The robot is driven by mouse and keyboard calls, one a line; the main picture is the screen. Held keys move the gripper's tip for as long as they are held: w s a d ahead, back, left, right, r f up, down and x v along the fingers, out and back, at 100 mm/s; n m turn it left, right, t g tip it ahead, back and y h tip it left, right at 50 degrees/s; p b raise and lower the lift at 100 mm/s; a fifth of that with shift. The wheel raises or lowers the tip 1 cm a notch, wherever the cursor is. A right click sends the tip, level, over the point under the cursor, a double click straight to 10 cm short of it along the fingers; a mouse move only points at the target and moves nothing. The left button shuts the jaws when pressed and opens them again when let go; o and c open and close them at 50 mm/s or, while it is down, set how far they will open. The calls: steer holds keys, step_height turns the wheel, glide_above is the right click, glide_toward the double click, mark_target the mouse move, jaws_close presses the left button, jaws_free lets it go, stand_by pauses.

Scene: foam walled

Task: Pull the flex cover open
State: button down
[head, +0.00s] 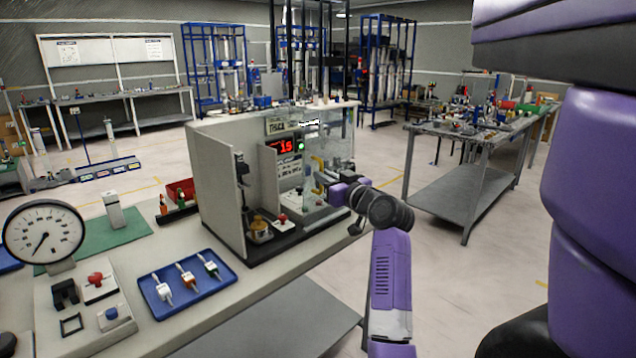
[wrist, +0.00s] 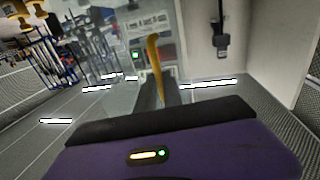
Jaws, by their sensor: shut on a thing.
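The flex cover (head: 338,148) looks like a clear panel on the right side of the grey test box in the head view. A yellow handle (head: 318,163) shows at it, and it also shows as an upright yellow bar in the wrist view (wrist: 155,55). My gripper (head: 322,180) reaches in from the right, at the handle. In the wrist view its dark fingers (wrist: 159,90) are closed on the lower part of the yellow handle. The fingers hide the handle's lower end. How far the cover stands open is hard to tell because it is transparent.
The grey test box (head: 222,185) stands on the bench, with a red display (head: 286,146) inside. A blue tray (head: 190,284) with connectors and a pressure gauge (head: 43,232) lie to the left. Floor right of my arm is clear up to another workbench (head: 470,135).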

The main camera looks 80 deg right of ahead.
steer(key=c, duration=1.5)
jaws_free()
steer(key=v, duration=0.8)
steer(key=shift+d, duration=0.1)
